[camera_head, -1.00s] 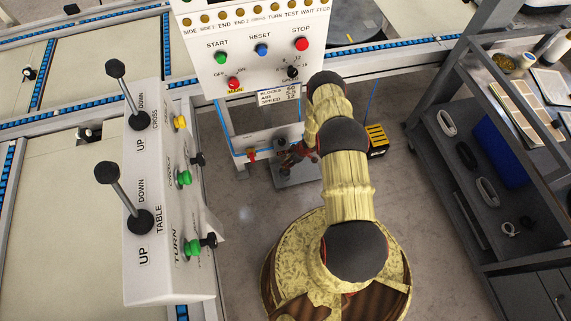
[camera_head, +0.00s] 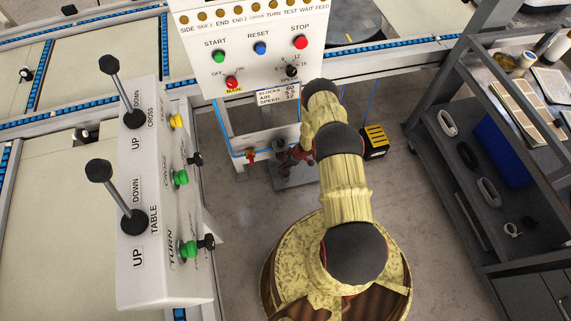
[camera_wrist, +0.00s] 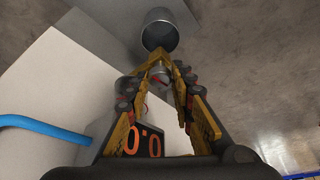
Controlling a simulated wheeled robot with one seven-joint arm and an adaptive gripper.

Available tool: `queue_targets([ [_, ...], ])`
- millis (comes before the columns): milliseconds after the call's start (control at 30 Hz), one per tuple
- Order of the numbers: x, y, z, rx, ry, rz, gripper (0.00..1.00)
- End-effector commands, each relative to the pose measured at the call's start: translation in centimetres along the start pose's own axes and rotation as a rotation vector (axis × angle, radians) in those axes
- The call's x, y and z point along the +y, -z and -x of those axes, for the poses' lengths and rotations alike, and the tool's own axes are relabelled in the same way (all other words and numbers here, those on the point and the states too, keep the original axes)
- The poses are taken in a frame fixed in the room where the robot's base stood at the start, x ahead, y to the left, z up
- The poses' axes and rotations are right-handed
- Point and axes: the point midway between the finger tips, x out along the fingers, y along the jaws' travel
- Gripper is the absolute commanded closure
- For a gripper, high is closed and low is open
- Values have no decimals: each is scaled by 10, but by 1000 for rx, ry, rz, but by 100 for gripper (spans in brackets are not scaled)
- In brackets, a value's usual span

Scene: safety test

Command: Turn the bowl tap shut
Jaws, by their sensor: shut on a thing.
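In the wrist view the yellow fingers of my gripper (camera_wrist: 162,72) close around a small grey metal piece with a red mark, which looks like the bowl tap (camera_wrist: 158,77). A grey cylindrical bowl (camera_wrist: 160,29) is just beyond the fingertips. The fingers hide much of the tap, and I cannot tell how far it is turned. In the head view my gripper (camera_head: 291,160) is low beneath the control panel, partly behind my arm; the tap cannot be made out there.
A display with orange digits (camera_wrist: 144,141) and a blue hose (camera_wrist: 40,126) are near my fingers. A red-handled valve (camera_head: 250,156) is on the frame to the left. A yellow-black box (camera_head: 375,141) stands right of my arm. A lever console (camera_head: 160,200) is left, a shelf rack (camera_head: 480,150) right.

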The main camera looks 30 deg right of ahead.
Motion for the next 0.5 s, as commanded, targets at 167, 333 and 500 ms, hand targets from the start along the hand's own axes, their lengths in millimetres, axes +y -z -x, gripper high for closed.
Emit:
queue_targets([
  [167, 0, 0, 0, 0, 0, 0, 100],
  [333, -1, 0, 0, 0, -6, -17, 100],
  [500, -1, 1, 0, 2, -34, -81, 100],
])
